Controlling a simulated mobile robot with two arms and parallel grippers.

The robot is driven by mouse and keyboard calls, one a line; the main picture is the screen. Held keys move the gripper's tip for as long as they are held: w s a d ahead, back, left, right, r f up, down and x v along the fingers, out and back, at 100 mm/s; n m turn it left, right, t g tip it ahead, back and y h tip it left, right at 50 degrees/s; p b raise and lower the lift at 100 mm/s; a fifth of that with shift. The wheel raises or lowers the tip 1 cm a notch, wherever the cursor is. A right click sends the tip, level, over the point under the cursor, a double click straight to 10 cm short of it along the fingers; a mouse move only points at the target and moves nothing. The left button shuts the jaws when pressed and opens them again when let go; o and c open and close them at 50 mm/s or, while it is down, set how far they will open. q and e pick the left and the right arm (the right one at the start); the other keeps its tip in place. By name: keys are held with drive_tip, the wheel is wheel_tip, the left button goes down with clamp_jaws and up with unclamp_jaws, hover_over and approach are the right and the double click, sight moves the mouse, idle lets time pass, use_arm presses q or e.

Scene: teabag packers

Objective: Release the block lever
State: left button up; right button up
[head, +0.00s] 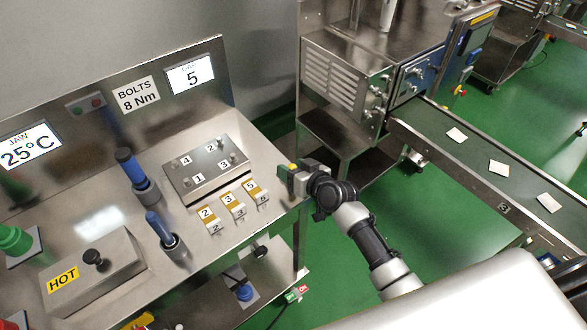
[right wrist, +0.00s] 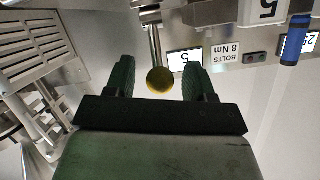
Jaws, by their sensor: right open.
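The lever shows in the right wrist view as a thin metal rod ending in a yellow ball knob (right wrist: 160,80). My right gripper (right wrist: 159,82) is open, with one dark green finger on each side of the knob. I see gaps between the knob and both fingers. In the head view the right gripper (head: 287,178) is at the bench's right edge, to the right of the metal block (head: 205,170) marked 1 to 4. A small yellow spot shows at its fingers there; most of the lever is hidden. My left gripper is not in view.
Numbered tags (head: 234,206) lie in front of the block. Two blue-handled tools (head: 160,228) stand to its left. A box marked HOT (head: 115,262) with a black knob is at the front left. A panel with displays (head: 190,74) rises behind. A conveyor (head: 450,145) runs at right.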

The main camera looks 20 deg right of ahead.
drive_tip(key=v, duration=1.1)
drive_tip(key=shift+w+f, duration=0.1)
